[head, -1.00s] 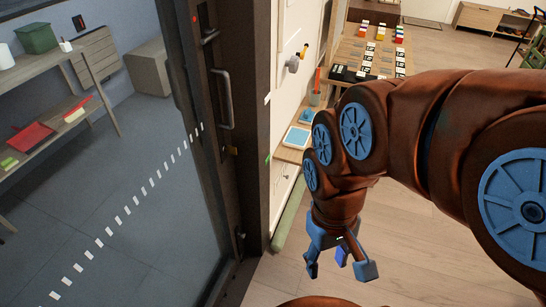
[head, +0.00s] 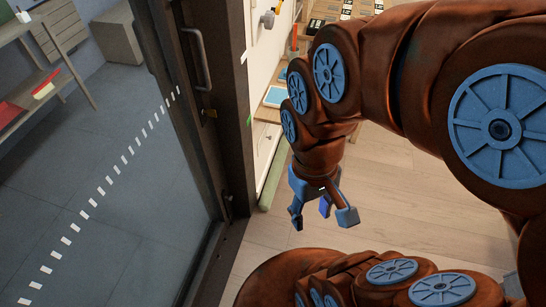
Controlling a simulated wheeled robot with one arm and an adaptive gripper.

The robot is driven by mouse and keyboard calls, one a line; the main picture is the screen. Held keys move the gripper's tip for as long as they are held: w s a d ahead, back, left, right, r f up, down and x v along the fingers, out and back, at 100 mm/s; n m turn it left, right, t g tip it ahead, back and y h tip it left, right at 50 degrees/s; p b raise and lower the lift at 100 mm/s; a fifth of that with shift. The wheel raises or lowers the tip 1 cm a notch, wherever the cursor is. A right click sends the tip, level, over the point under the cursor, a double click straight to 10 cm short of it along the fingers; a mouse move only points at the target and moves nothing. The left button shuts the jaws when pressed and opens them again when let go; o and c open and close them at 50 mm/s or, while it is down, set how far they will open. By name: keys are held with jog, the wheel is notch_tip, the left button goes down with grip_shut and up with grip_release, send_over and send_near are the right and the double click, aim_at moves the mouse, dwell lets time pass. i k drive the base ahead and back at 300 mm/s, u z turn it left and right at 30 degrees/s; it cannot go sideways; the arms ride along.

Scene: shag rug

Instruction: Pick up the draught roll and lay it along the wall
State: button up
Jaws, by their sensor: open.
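A long green roll (head: 272,178), which looks like the draught roll, lies on the floor along the foot of the pale wall. Its near end is visible just left of my wrist; its far part is hidden behind my arm. My gripper (head: 323,219) points down with its blue fingers spread, open and empty. In the picture it is right of and below the roll's near end, over bare wooden floor. I cannot tell its exact height.
A dark door frame (head: 223,150) with glass stands at left, beside a grey-floored room with shelves. A desk (head: 266,110) with a blue tray (head: 275,96) adjoins the wall. Wooden floor (head: 385,210) is clear at right.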

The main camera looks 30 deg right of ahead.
aim_at(268, 192)
jog(key=u, duration=3.65)
jog(key=k, duration=2)
jog(key=z, duration=1.85)
jog(key=i, duration=0.25)
jog(key=z, duration=0.15)
